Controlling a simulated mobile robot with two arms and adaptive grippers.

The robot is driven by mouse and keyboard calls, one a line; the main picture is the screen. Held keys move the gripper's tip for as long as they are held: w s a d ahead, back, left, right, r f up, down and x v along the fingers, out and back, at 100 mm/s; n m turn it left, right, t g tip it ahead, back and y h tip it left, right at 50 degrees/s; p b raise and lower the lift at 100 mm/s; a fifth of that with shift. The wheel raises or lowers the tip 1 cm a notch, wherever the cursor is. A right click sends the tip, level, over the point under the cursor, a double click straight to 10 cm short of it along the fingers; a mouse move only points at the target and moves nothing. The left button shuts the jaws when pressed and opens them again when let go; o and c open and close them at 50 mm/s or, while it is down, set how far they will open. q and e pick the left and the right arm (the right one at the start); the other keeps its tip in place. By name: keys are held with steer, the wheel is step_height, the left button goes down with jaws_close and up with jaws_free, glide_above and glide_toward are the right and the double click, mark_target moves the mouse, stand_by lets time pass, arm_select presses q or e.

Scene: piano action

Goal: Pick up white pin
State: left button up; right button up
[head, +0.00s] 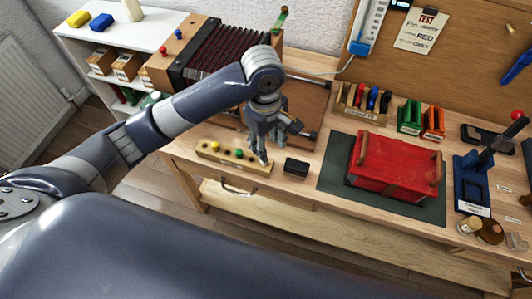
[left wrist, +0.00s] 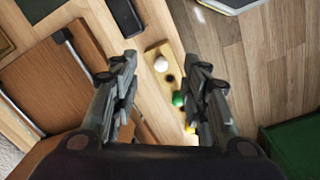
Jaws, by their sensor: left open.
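The white pin (left wrist: 161,64) has a round white head and stands near one end of a narrow wooden block (left wrist: 153,50) in the left wrist view. A dark empty hole (left wrist: 170,78) lies beside it, then a green pin (left wrist: 178,99) and a yellow pin (left wrist: 190,129). In the head view the block (head: 205,154) lies near the bench's front edge, and my left gripper hides the white pin. My left gripper (head: 271,147) is open and empty, above the block's right end. Its fingers (left wrist: 160,66) appear on either side of the white pin, apart from it. My right gripper is out of view.
A small black box (head: 296,168) lies just right of the block. A red case (head: 395,164) stands on a dark green mat (head: 334,178). A brown board (head: 305,108) lies behind my gripper. A bellows instrument (head: 225,50) stands at back left.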

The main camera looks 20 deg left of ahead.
arm_select(q)
steer(key=shift+n+y, duration=0.3)
steer(key=shift+n, duration=0.3)
steer(key=f, duration=0.2)
steer(key=a+f, duration=0.1)
steer(key=shift+w+a+f+p, duration=0.1)
steer(key=shift+a+f+p, duration=0.1)
steer(key=shift+f+p, duration=0.15)
steer(key=f, duration=0.1)
steer(key=f+p, duration=0.1)
steer(key=f, duration=0.3)
steer(key=shift+w+a, duration=0.2)
steer(key=shift+w, duration=0.15)
steer(key=shift+f, duration=0.25)
steer(key=c, duration=0.9)
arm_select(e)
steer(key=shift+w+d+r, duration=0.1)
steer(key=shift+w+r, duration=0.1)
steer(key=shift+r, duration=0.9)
